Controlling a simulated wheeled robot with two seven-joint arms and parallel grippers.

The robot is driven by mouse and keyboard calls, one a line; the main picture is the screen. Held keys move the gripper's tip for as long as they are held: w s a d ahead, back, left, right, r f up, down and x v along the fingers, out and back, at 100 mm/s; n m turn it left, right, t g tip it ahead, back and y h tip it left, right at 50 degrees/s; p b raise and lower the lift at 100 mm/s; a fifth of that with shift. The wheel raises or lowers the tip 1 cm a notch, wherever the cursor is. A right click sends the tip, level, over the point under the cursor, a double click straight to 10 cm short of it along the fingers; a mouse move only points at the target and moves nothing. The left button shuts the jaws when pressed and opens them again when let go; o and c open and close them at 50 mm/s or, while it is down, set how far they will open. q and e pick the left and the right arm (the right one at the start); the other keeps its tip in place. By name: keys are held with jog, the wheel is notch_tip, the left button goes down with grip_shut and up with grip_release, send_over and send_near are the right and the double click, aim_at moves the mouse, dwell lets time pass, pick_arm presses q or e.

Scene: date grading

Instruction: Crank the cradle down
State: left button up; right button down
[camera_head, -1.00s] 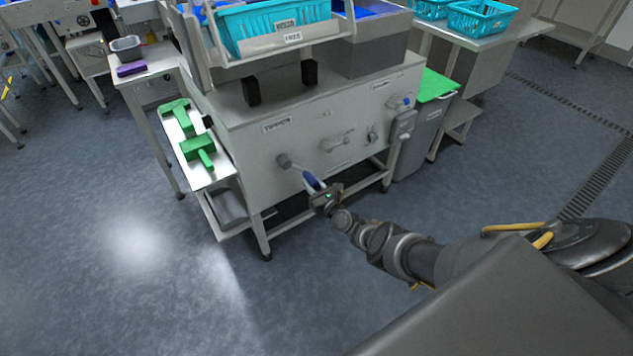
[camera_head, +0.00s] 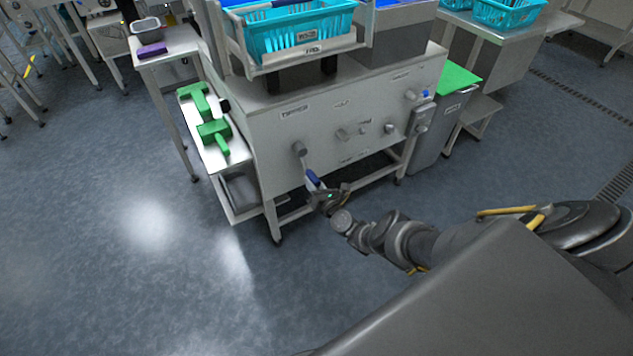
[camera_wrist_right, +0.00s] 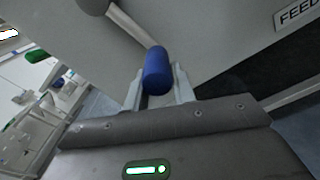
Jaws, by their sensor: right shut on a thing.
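The crank's blue handle (camera_head: 313,178) hangs below its grey hub (camera_head: 299,148) on the front panel of the steel machine (camera_head: 270,145). My right gripper (camera_head: 318,190) is shut on this handle. In the right wrist view the blue handle (camera_wrist_right: 157,72) sits between the two fingers (camera_wrist_right: 158,92), with the crank arm running up to the hub. The cradle (camera_head: 310,62) on top of the machine holds a turquoise basket (camera_head: 290,38). My left gripper is not in view.
Another crank and several knobs (camera_head: 389,129) are on the same panel. A side shelf (camera_head: 225,160) with green tools stands at its left. The floor in front is clear.

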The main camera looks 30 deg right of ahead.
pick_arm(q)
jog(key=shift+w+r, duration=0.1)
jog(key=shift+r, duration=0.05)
pick_arm(e)
jog(key=shift+w+a+r+m, duration=0.3)
jog(key=shift+a+r+m, duration=0.15)
jog(key=shift+r+m, duration=0.25)
jog(key=c, duration=1.5)
grip_release()
jog(key=o, duration=0.4)
jog(key=shift+s+a+r, duration=0.15)
jog(key=shift+r, duration=0.05)
jog(key=shift+c, duration=0.2)
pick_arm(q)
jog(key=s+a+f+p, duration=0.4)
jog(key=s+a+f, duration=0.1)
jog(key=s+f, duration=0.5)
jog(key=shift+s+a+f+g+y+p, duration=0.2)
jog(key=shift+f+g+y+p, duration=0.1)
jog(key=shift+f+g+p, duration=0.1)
pick_arm(e)
jog(key=s, duration=1.1)
jog(key=shift+f, duration=0.25)
